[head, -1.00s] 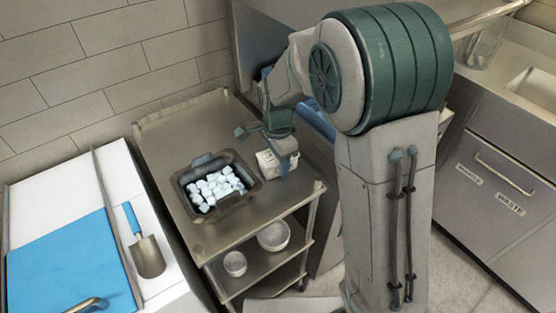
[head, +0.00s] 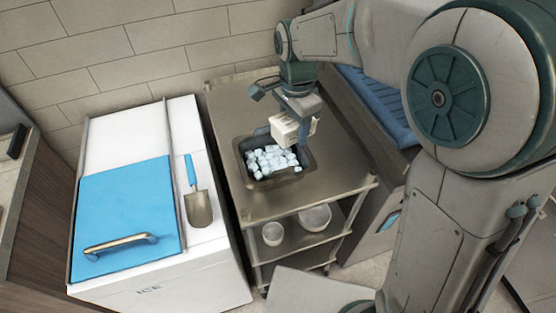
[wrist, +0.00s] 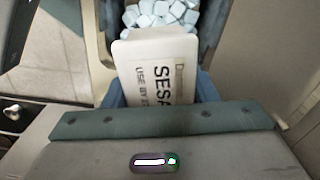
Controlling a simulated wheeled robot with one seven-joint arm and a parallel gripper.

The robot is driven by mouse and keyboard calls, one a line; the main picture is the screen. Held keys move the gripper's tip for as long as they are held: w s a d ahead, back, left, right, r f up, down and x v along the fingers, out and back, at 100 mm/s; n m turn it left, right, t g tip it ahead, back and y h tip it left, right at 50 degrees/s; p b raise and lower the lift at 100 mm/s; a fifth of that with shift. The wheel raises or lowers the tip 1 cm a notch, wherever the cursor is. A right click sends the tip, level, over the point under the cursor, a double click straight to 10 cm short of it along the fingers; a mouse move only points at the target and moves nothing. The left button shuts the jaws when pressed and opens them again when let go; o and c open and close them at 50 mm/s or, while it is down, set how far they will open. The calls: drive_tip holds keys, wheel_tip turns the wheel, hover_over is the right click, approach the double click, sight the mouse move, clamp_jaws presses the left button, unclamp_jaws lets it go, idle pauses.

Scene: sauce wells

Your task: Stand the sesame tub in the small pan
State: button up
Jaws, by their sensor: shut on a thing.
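The sesame tub (head: 285,132) is a white box with a pale label. In the wrist view the tub (wrist: 150,60) shows the letters "SESA". My gripper (head: 302,122) is shut on it, and its blue fingers also show in the wrist view (wrist: 205,88). A small dark pan (head: 242,160) stands on the steel cart and holds many white ice cubes (head: 270,160). The tub overlaps the pan's back right part in the head view and appears held above it. The tub's underside is hidden. Ice (wrist: 160,14) lies beyond the tub in the wrist view.
The cart top (head: 260,205) is clear in front of the pan. Two bowls (head: 314,217) sit on its lower shelf. A white ice bin (head: 150,275) with a blue lid (head: 125,210) and a scoop (head: 198,205) stands to the left. A tiled wall is behind.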

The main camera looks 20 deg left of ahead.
sight(273, 124)
drive_tip(key=shift+n, duration=0.8)
drive_tip(key=s+a, duration=0.1)
drive_tip(key=a, duration=0.1)
drive_tip(key=s+a, duration=0.2)
drive_tip(key=shift+s, duration=0.1)
wheel_tip(273, 124, down, 6)
drive_tip(key=shift+s+r+p, duration=0.1)
drive_tip(key=shift+r+p, duration=0.15)
drive_tip(key=shift+p, duration=0.05)
drive_tip(key=shift+f, duration=2.15)
drive_tip(key=shift+f, duration=0.2)
drive_tip(key=o, duration=1.2)
drive_tip(key=shift+c, duration=0.2)
drive_tip(key=shift+r, duration=0.1)
